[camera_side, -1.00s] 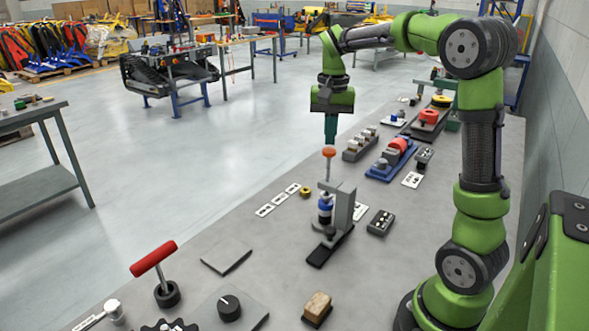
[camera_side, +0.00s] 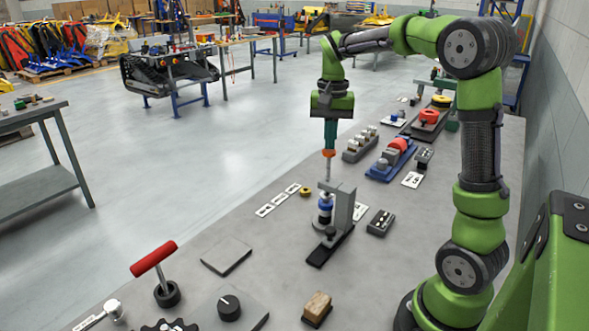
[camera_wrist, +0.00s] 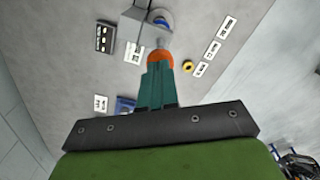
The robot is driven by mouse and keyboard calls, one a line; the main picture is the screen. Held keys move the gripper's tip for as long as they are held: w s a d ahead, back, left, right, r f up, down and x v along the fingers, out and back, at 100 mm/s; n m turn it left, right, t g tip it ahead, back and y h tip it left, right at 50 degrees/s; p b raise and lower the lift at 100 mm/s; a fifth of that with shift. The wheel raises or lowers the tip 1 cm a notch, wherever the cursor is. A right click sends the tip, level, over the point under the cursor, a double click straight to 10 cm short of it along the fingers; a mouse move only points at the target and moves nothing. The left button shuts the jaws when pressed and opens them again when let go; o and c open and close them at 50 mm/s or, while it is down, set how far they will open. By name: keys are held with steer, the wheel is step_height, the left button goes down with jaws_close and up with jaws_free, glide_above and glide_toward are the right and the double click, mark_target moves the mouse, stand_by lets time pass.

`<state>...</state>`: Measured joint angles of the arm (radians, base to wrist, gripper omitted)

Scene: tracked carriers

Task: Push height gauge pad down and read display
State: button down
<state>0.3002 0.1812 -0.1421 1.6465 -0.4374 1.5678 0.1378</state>
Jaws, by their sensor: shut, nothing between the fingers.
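The height gauge stands on the bench with a grey upright block (camera_side: 342,207) and a blue-and-white cylinder (camera_side: 325,209) on a dark base. A thin rod rises from it to an orange pad (camera_side: 328,154). My gripper (camera_side: 329,148), with teal fingers, is shut, points straight down and is at the top of the pad, apparently touching it. In the wrist view the orange pad (camera_wrist: 160,57) shows at the tips of my gripper (camera_wrist: 160,62), with the block (camera_wrist: 132,22) beyond. I cannot make out a reading on any display.
A dark box with light marks (camera_side: 380,222) lies right of the gauge. White label plates (camera_side: 265,210) and a small yellow ring (camera_side: 305,191) lie left of it. A red-handled lever (camera_side: 154,259) and a wooden block (camera_side: 317,309) stand nearer the camera. Several fixtures stand behind.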

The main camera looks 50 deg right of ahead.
steer(key=shift+f, duration=1.2)
stand_by(0.4)
steer(key=shift+r, duration=2.7)
steer(key=shift+d, duration=0.1)
steer(key=shift+a+f+n+t, duration=0.15)
steer(key=shift+a+f+n, duration=0.15)
steer(key=shift+f, duration=0.15)
steer(key=shift+a+f+n+t, duration=0.2)
steer(key=shift+f+n, duration=0.1)
steer(key=shift+f, duration=0.15)
steer(key=s+a+n+t+y, duration=0.1)
steer(key=s+a+n+t, duration=0.2)
steer(key=s+a, duration=0.3)
steer(key=s+a+n+t+y, duration=0.1)
steer(key=s+a+n+t, duration=0.2)
steer(key=a, duration=0.9)
steer(key=s, duration=0.3)
steer(key=shift+a+n, duration=0.25)
steer(key=shift+n, duration=0.15)
